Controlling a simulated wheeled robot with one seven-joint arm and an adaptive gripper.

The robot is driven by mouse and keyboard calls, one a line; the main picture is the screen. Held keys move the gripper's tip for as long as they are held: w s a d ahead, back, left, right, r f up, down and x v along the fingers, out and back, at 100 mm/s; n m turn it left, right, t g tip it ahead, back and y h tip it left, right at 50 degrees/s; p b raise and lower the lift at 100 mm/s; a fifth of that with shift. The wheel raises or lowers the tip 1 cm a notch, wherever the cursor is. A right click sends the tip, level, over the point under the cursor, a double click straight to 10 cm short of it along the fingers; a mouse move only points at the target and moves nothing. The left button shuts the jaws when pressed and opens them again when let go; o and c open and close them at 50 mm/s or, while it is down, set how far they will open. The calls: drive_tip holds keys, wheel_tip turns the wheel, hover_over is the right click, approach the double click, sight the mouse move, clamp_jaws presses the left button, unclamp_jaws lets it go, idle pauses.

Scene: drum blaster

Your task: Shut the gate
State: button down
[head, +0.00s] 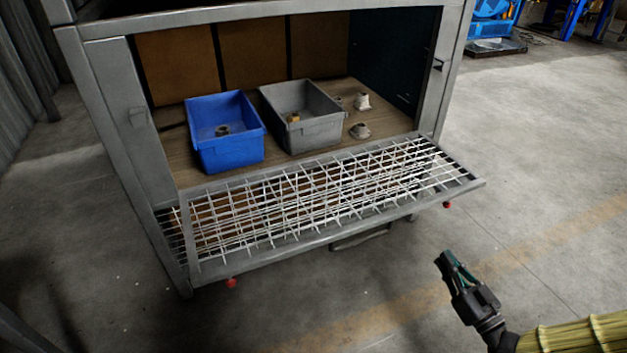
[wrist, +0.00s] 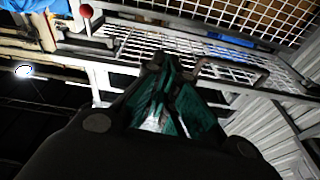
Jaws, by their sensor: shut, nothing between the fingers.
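The gate (head: 320,208) is a metal-framed wire mesh panel at the front of a grey cabinet. In the head view it is folded down and open, sticking out toward me below the opening, slightly tilted. Red knobs sit at its outer corners, one at the left (head: 231,283) and one at the right (head: 447,204). My gripper (head: 445,258) is at the lower right, in front of and apart from the gate, shut and empty. In the wrist view my gripper (wrist: 160,75) points up toward the gate mesh (wrist: 225,50), with a red knob (wrist: 86,11) at upper left.
Inside the cabinet (head: 104,100) stand a blue bin (head: 225,150) and a grey bin (head: 312,135), each with a small part in it. Small pale parts (head: 360,131) lie beside the grey bin.

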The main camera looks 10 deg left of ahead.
sight(431, 198)
drive_tip(key=w+a+r+b, duration=0.1)
drive_tip(key=w+a+b, duration=0.1)
drive_tip(key=w, duration=0.4)
drive_tip(key=w+a+r+n+t+b, duration=0.1)
drive_tip(key=w+a+r+b, duration=0.1)
drive_tip(key=w, duration=0.5)
drive_tip(key=a+b, duration=0.1)
drive_tip(key=a, duration=0.1)
drive_tip(key=shift+w+a+t+y, duration=0.15)
drive_tip(key=shift+a+t+y, duration=0.15)
drive_tip(key=shift+a+y, duration=0.1)
drive_tip(key=shift+r, duration=0.1)
drive_tip(key=shift+r+p, duration=0.65)
drive_tip(key=shift+r, duration=0.45)
drive_tip(key=shift+w+a+r+p, duration=0.1)
drive_tip(key=shift+r+p, duration=0.7)
drive_tip(key=shift+r, duration=0.35)
drive_tip(key=shift+w+r+p, duration=0.1)
drive_tip(key=shift+r+p, duration=0.7)
drive_tip(key=shift+r, duration=0.35)
drive_tip(key=shift+r, duration=0.15)
